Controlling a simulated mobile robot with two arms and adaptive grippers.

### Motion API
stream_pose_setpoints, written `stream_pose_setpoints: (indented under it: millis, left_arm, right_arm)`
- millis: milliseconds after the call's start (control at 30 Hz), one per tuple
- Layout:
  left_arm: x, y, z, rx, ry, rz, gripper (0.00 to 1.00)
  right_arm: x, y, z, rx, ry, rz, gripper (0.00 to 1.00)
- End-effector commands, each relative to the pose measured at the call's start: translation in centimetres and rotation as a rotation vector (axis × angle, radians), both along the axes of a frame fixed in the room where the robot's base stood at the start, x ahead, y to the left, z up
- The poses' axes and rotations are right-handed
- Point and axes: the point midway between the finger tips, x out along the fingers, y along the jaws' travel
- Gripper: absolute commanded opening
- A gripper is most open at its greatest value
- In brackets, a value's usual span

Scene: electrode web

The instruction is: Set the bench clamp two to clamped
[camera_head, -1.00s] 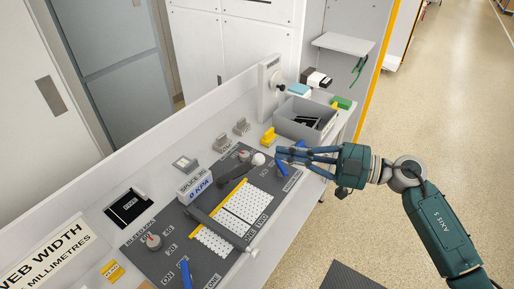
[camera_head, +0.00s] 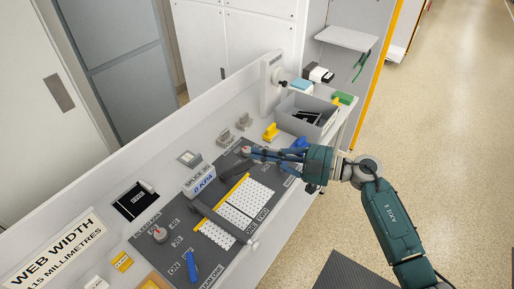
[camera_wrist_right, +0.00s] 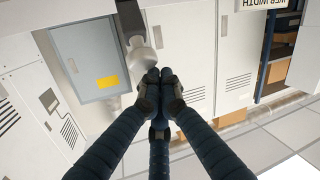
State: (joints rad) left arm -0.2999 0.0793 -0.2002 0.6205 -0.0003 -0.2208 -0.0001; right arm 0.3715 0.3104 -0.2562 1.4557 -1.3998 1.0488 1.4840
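The grey bench panel carries a white perforated bed (camera_head: 252,203) with a yellow edge. A dark bar (camera_head: 218,222) lies across the bed's near part. A second dark bar (camera_head: 230,168) with a pale round knob stands at the far end, apparently clamp two, though I cannot read its label. The knob (camera_wrist_right: 143,60) shows large in the right wrist view. My right gripper (camera_head: 247,152) reaches over the panel's far end, its fingertips by this knob. In the wrist view its fingers (camera_wrist_right: 160,75) are together just beside the knob; contact is unclear. My left gripper is not in view.
A blue lever (camera_head: 192,273) stands at the near end; another is mostly hidden by my right gripper. A grey bin (camera_head: 327,122) and a yellow block (camera_head: 270,132) stand beyond the panel. A pressure display (camera_head: 200,182) stands behind the bed. Open floor lies right.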

Motion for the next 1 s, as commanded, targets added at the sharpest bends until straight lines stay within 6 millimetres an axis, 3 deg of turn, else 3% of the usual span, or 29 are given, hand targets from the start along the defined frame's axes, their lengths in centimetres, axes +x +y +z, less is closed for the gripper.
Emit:
stream_pose_setpoints:
  millis: [467,667,1000]
  left_arm:
    - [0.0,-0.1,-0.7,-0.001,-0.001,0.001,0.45]
    - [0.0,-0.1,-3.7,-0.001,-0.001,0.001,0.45]
    - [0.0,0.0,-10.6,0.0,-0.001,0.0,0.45]
  right_arm:
    - [-0.2,-0.3,-0.6,0.01,-0.008,-0.001,0.0]
    - [-1.1,-1.6,-2.7,0.067,-0.047,-0.003,0.0]
    - [-3.9,-5.5,-8.3,0.207,-0.153,-0.001,0.0]
